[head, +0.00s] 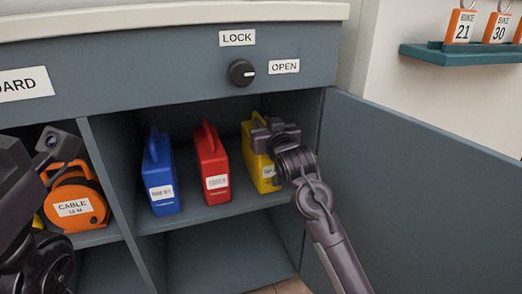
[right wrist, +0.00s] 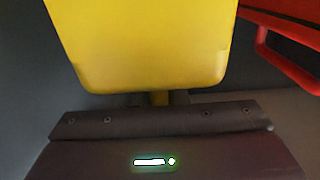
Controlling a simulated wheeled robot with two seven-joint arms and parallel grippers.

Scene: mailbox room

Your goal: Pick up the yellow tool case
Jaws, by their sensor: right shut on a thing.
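The yellow tool case (head: 251,137) stands upright on the cabinet shelf, at the right end of a row of cases. My right gripper (head: 268,136) reaches in from the right and is shut on it near the top; the gripper and wrist hide part of the case. In the right wrist view the yellow case (right wrist: 145,45) fills the upper middle, directly ahead of the gripper (right wrist: 160,98). The fingers are mostly hidden there. My left arm shows at the left edge, but its fingers cannot be made out.
A red case (head: 211,168) and a blue case (head: 161,175) stand left of the yellow one. An orange cable reel (head: 76,204) sits in the left compartment. The cabinet door (head: 420,190) is open at the right. A knob (head: 241,73) is above the shelf opening.

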